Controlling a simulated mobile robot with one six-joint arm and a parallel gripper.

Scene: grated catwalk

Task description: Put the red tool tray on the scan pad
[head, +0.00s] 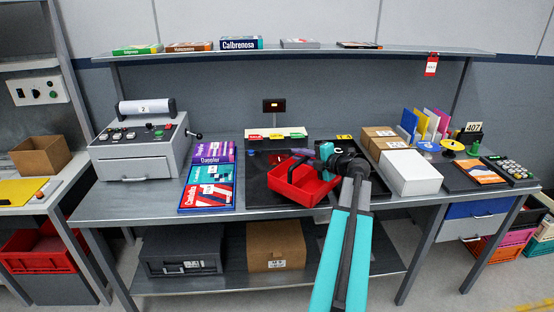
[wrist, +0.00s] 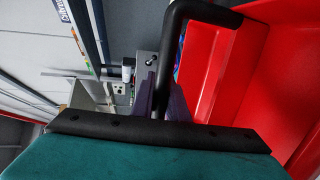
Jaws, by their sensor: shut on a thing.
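The red tool tray (head: 296,194) is an open tray with a black handle, over the dark mats at the middle of the bench. It looks tilted; whether it touches the bench I cannot tell. My gripper (head: 322,158) is shut on the tray's black handle. In the wrist view the handle (wrist: 172,55) runs between the purple fingers (wrist: 160,97), with the red tray wall (wrist: 240,80) at right. A dark flat mat (head: 257,186) lies under and left of the tray. Another dark area lies behind my arm; which is the scan pad I cannot tell.
Colourful boxes (head: 207,188) lie left of the mat, beside a grey machine (head: 140,150). A white box (head: 410,172) and brown boxes (head: 378,138) stand at right. Coloured tags (head: 275,135) line the mat's back edge. A shelf (head: 300,52) runs above.

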